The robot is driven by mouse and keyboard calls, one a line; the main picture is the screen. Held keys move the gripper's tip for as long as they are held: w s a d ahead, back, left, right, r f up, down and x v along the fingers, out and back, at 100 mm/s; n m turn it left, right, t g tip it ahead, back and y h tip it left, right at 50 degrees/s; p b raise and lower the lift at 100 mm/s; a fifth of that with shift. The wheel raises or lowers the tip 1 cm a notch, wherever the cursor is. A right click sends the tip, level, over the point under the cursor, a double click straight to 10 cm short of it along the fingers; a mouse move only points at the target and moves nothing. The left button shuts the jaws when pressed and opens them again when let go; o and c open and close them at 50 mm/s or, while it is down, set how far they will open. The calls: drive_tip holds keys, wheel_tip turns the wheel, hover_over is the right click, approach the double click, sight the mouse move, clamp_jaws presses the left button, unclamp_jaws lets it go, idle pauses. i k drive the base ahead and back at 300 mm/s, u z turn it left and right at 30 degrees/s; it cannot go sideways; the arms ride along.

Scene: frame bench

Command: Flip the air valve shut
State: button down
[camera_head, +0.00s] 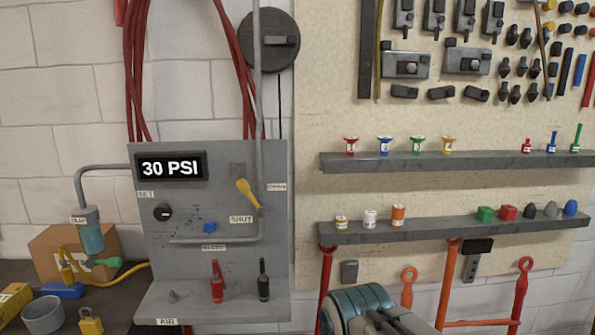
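The air valve's yellow lever (248,193) is on the grey air panel (150,255), beside the vertical grey pipe. Its wide end points up and to the left, and its narrow end meets the pipe. A label reading OPEN (277,187) is to its right, and a label reading SHUT (241,219) is below it. The lever lies along neither label clearly. The display (171,167) reads 30 PSI. A rounded teal and grey part, likely of my arm, shows at the bottom edge, well below and right of the lever. No gripper fingers show.
The panel also holds a black knob (162,212), a blue knob (209,228) and red (217,281) and black (264,280) fittings on its bottom ledge. Red hoses hang above. Two shelves (450,164) (450,229) with small items project at the right. The space before the lever looks clear.

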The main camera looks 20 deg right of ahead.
sight(242, 183)
drive_tip(key=z, duration=0.1)
drive_tip(key=i, duration=0.9)
drive_tip(key=u, duration=0.35)
